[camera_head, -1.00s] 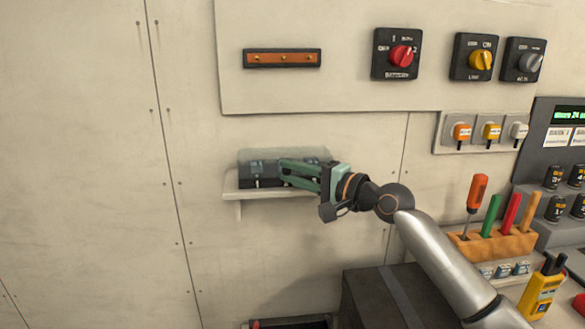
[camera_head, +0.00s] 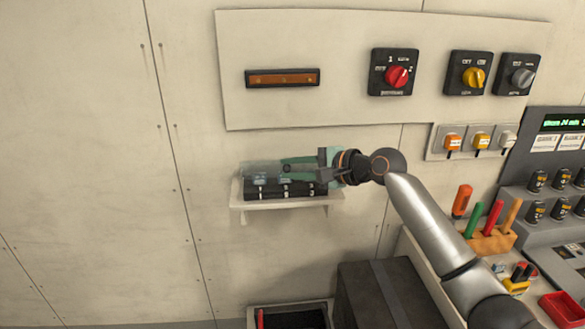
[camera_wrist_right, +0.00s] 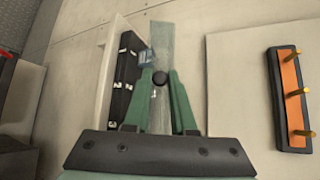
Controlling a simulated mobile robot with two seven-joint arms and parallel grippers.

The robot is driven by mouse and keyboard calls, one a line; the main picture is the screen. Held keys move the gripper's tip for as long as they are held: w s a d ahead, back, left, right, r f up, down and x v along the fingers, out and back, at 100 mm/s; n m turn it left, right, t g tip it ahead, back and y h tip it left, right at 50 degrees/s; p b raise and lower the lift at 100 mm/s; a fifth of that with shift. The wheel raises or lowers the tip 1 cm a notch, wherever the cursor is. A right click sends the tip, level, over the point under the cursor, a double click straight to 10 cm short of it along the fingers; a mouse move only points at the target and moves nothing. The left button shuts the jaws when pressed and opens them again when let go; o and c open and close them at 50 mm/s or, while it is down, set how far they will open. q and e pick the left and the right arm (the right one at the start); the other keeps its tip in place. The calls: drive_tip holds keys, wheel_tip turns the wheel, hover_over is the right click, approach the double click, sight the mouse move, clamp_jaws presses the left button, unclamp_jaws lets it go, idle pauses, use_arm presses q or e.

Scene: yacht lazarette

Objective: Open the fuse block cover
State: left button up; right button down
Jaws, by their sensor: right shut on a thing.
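The fuse block (camera_head: 290,190) is a black block on a small wall shelf, with its fuse row uncovered. It also shows in the right wrist view (camera_wrist_right: 122,85). Its clear cover (camera_head: 258,170) stands raised at the back of the block, and the wrist view shows it as a translucent strip (camera_wrist_right: 161,42). My right gripper (camera_head: 284,168) reaches in from the right above the block. Its green fingers (camera_wrist_right: 160,82) are shut on the cover, around a small dark knob. My left gripper is not in view.
The cream shelf (camera_head: 242,205) juts from the wall. Above it are an orange bar (camera_head: 282,78) and rotary switches (camera_head: 394,72). A dark box (camera_head: 372,290) stands below. A tool rack (camera_head: 490,241) and console are at right. The wall left of the shelf is clear.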

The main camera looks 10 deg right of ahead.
drive_tip(key=shift+w+r+m+g+h, duration=0.3)
drive_tip(key=shift+r+m+g, duration=0.15)
drive_tip(key=shift+r, duration=0.3)
drive_tip(key=c, duration=0.8)
unclamp_jaws()
drive_tip(key=shift+o, duration=0.2)
drive_tip(key=shift+d, duration=0.15)
drive_tip(key=b+v, duration=0.2)
drive_tip(key=v, duration=1)
drive_tip(key=shift+s+d+r, duration=0.1)
drive_tip(key=shift+r, duration=0.05)
